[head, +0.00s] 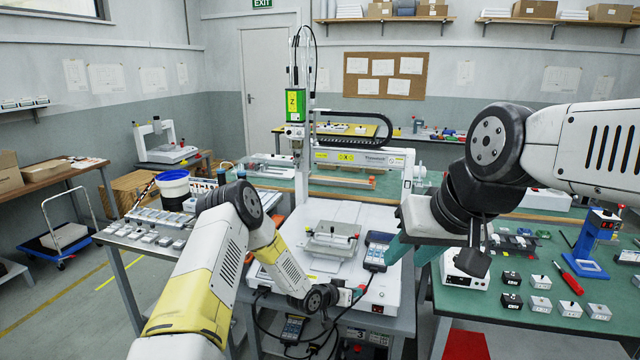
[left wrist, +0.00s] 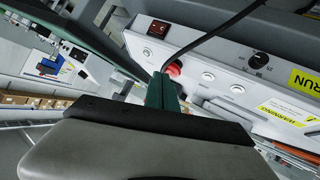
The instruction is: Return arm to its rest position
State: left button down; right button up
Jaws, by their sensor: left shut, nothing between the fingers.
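The gantry screwdriver machine (head: 370,290) stands on a bench in the middle, with a green screwdriver head (head: 296,106) on its column. My left arm reaches down from the left to the machine's front edge. My left gripper (head: 356,293) is shut and empty there. In the left wrist view its teal fingers (left wrist: 163,92) point at a red round button (left wrist: 173,70) on the front panel; whether they touch it I cannot tell. My right arm comes in from the right. My right gripper (head: 396,248) hangs beside a small handheld pendant (head: 377,251); its fingertips are unclear.
A fixture block (head: 332,239) sits on the machine's white bed. Cables and another pendant (head: 292,328) hang below the front edge. The green bench (head: 480,315) at right holds several small blocks, a red screwdriver (head: 570,280) and a blue press (head: 592,245). A parts table is at left.

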pick_arm(q)
jog(key=w+a+r+y, duration=0.2)
jog(key=a+r, duration=0.4)
jog(key=r, duration=0.5)
jog(key=s+a+r+n+y, duration=0.1)
jog(key=s+a+r, duration=0.25)
jog(key=r, duration=0.35)
jog(key=s+a+r+y, duration=0.2)
jog(key=a+r, duration=0.3)
jog(key=r, duration=0.2)
jog(key=s+a+r+n+y, duration=0.1)
jog(key=s+a+r, duration=0.25)
jog(key=r, duration=0.35)
jog(key=s+a+r+n+g+y, duration=0.1)
jog(key=s+a+r, duration=0.3)
jog(key=s, duration=0.3)
jog(key=s+a+r+n, duration=0.1)
jog(key=s+a+r, duration=0.25)
jog(key=s, duration=0.45)
jog(key=s+r+n+g, duration=0.1)
jog(key=s+r, duration=0.1)
jog(key=s, duration=1.3)
jog(key=shift+s+a, duration=0.35)
jog(key=shift+a, duration=0.05)
